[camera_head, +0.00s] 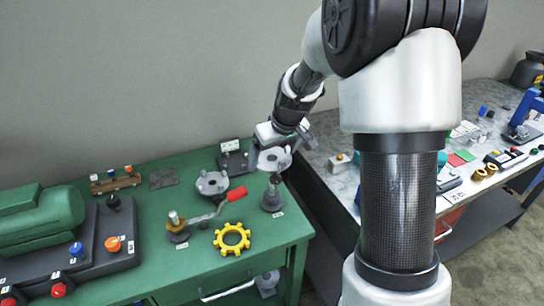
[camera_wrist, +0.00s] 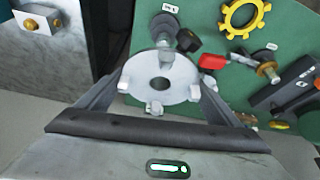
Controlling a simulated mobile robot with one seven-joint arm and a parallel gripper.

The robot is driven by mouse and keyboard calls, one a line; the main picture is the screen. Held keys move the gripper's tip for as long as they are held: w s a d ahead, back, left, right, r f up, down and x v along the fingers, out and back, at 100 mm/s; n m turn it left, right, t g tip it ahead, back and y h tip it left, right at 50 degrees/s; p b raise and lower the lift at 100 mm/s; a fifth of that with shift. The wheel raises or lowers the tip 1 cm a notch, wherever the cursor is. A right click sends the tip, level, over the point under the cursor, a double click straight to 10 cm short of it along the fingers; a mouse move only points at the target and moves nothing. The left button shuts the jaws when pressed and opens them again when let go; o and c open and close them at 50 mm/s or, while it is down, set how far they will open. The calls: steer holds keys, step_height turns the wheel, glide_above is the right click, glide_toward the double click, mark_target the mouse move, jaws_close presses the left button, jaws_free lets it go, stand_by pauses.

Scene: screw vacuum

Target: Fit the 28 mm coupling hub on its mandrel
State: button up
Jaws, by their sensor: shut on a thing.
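My gripper (camera_head: 274,152) is shut on a grey flanged hub (camera_head: 272,161) with lugs and a round centre hole. The wrist view shows the hub (camera_wrist: 150,83) between the two fingers, held roughly flat. A grey upright mandrel (camera_head: 272,197) stands on the green bench at its right end, with a small label in front. In the head view the hub is just above the mandrel's tip. In the wrist view the mandrel (camera_wrist: 165,27) shows beyond the hub's rim, not in its hole. The hub's size marking cannot be read.
A similar grey hub (camera_head: 212,183) sits left of the mandrel on the green bench (camera_head: 205,262). A red-handled crank (camera_head: 236,194) and yellow gear ring (camera_head: 232,238) lie nearby. A green machine (camera_head: 40,222) fills the left. A grey-topped bench (camera_head: 340,180) stands right, across a gap.

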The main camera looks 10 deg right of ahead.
steer(key=shift+f+b, duration=1.8)
steer(key=shift+f, duration=0.6)
steer(key=shift+f+b, duration=2.75)
steer(key=shift+f, duration=0.15)
steer(key=o, duration=1.4)
steer(key=shift+r, duration=0.1)
steer(key=shift+o, duration=0.2)
steer(key=p, duration=0.3)
glide_toward(282, 162)
steer(key=x, duration=0.5)
steer(key=shift+w, duration=0.15)
